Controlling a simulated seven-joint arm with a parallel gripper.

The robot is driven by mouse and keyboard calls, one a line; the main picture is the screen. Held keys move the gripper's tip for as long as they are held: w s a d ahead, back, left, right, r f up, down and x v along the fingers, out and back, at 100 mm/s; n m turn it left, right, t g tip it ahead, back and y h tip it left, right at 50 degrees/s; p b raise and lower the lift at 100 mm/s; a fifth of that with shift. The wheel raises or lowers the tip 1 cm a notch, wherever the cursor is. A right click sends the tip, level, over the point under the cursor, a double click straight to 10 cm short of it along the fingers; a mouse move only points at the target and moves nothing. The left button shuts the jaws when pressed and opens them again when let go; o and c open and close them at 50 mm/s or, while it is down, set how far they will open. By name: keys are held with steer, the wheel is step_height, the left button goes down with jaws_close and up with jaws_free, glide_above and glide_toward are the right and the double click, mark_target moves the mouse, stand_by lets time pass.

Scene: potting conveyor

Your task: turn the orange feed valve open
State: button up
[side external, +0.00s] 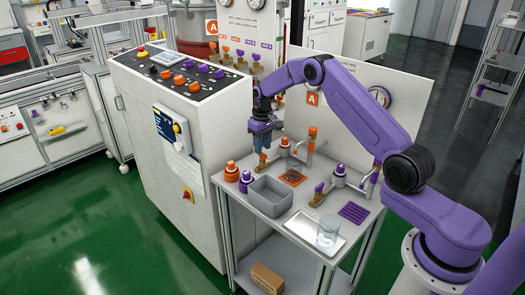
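My gripper (262,156) points down over the left back part of the bench (285,230), with blue fingers. An orange part on brass, which looks like the orange feed valve (262,167), shows just below the fingertips and is mostly hidden by them. I cannot tell whether the fingers touch it or how far apart they are. The handle's angle is not clear. A silver pipe with an orange knob (285,144) and an upright orange-topped part (312,132) stands to its right.
A purple-handled brass valve (319,190) and purple knob (340,170) stand to the right. In front are a grey bin (268,206) and a tray (296,226) with a glass beaker (328,232). Orange (231,174) and purple (245,181) capped bottles stand left. A control cabinet (170,130) borders the bench.

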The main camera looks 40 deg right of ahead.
mark_target(262, 156)
steer(key=shift+f, duration=1.3)
steer(key=shift+c, duration=0.3)
jaws_close()
